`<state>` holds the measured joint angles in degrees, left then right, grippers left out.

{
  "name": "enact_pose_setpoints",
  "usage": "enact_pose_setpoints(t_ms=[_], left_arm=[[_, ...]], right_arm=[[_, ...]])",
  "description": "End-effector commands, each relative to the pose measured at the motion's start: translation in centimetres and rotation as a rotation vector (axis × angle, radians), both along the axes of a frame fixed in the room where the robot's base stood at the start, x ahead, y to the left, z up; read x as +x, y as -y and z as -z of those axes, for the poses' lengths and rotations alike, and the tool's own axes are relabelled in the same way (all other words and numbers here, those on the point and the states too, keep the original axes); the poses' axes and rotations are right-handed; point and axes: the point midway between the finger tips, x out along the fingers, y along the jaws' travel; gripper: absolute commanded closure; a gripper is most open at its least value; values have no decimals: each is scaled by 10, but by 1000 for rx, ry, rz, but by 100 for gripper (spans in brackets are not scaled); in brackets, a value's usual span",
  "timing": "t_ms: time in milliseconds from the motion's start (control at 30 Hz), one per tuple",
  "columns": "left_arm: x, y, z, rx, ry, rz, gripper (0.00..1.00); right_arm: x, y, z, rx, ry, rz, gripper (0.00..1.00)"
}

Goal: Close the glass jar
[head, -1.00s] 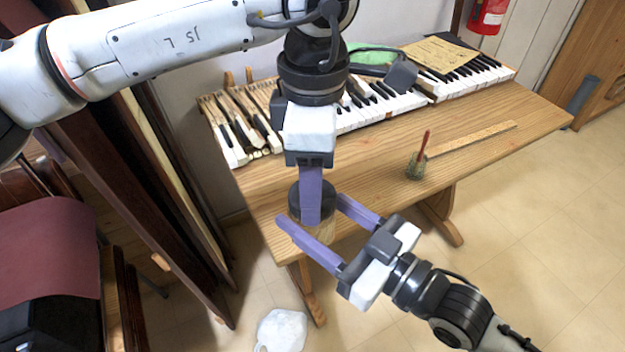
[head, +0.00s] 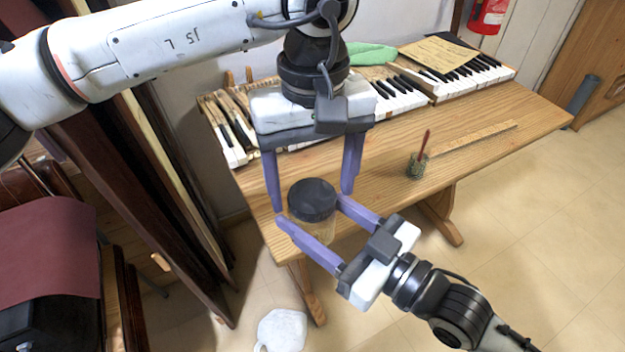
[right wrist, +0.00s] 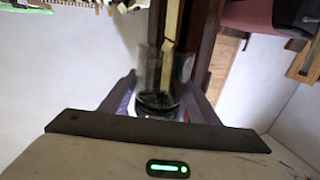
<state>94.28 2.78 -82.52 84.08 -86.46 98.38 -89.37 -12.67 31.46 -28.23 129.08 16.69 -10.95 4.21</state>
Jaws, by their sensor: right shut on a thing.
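The glass jar (head: 322,233) stands at the near edge of the wooden table, with a dark round lid (head: 312,199) on its top. Whether the lid is fully tightened cannot be told. My right gripper (head: 308,208) is shut on the jar from the front right, one finger on each side. The jar and lid also show between the fingers in the right wrist view, the glass (right wrist: 165,70) beyond the dark lid (right wrist: 157,103). My left gripper (head: 311,202) points down from above, wide open, its fingers either side of the lid and apart from it.
The wooden table (head: 470,170) carries rows of piano keys (head: 400,98) along the back. A small pot with a red stick (head: 417,165) and a wooden ruler (head: 475,139) lie right of the jar. Dark boards lean at the left.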

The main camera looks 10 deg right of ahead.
Motion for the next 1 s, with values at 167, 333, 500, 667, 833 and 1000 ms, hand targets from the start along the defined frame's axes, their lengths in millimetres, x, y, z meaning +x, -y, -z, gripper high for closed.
enact_pose_setpoints(t_ms=[167, 333, 500, 667, 833, 1000], left_arm=[[0, 0, -2, 0, 0, 0, 29], [0, 0, -17, 0, 0, -1, 29], [0, 0, -40, 1, 0, -1, 29], [0, 0, -45, 1, -2, 0, 29], [0, 0, -45, 1, -2, -1, 33], [0, 0, -47, 1, -1, -78, 33]], right_arm=[[0, 0, -3, 3, 5, 0, 100], [1, 0, -3, 3, 5, 1, 100], [1, 0, -3, 3, 5, 1, 100], [1, 0, -3, 3, 5, 1, 100], [1, 0, -3, 3, 5, 1, 100], [1, 0, -3, 4, 6, 1, 100]])
